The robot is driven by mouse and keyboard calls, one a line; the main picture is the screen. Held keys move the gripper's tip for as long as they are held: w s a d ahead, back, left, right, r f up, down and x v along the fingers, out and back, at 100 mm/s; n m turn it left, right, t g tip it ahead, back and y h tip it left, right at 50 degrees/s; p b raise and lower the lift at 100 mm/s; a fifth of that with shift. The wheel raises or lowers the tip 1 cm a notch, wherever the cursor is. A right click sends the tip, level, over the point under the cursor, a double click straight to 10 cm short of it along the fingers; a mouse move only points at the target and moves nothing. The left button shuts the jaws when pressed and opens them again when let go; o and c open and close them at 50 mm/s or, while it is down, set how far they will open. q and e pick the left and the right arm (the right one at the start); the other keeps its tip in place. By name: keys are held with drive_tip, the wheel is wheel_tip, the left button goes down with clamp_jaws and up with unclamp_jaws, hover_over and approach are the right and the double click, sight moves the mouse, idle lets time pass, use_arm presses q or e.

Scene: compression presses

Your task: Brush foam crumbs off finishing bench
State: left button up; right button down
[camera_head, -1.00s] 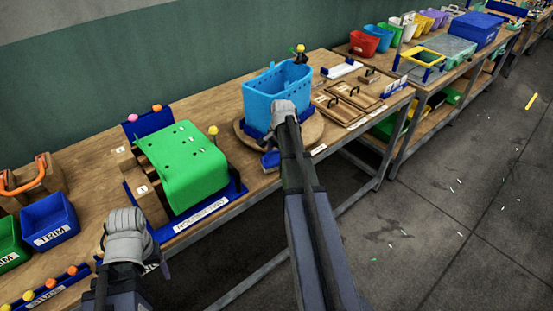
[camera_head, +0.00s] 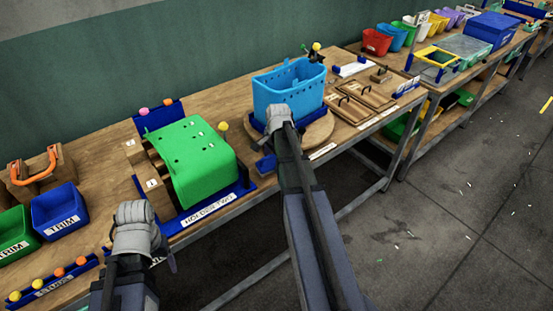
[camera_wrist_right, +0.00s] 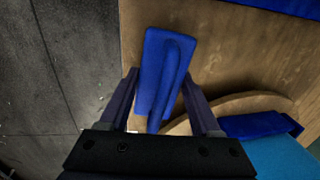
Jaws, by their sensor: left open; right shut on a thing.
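My right gripper (camera_wrist_right: 161,78) is shut on a blue brush (camera_wrist_right: 158,62), a flat block with a rounded grip, above the wooden bench (camera_wrist_right: 215,60). In the head view my right gripper (camera_head: 279,116) is in front of a light blue tub (camera_head: 288,92) on a round wooden turntable (camera_head: 318,130), and partly covers both. A bit of blue (camera_head: 265,164) shows beside the right arm at the bench's front edge. My left gripper (camera_head: 133,214) is open and empty near the front edge, by the green tub (camera_head: 193,165). I cannot make out crumbs on the bench top.
Blue and green TRIM bins (camera_head: 60,208) and a rack of coloured knobs (camera_head: 52,285) are at the left. Lidded wooden boards (camera_head: 365,97) lie right of the turntable. Another bench with coloured bins (camera_head: 376,41) stands beyond. Small pale bits (camera_head: 468,184) lie on the floor.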

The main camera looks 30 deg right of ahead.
sight(265, 166)
drive_tip(key=shift+a, duration=0.2)
drive_tip(key=shift+s+a+f, duration=0.1)
drive_tip(key=shift+a, duration=0.65)
drive_tip(key=shift+s+a+f, duration=0.1)
drive_tip(key=shift+a, duration=0.6)
drive_tip(key=shift+w+r, duration=0.15)
drive_tip(key=shift+w, duration=0.95)
drive_tip(key=shift+d, duration=0.1)
drive_tip(key=shift+d, duration=1.4)
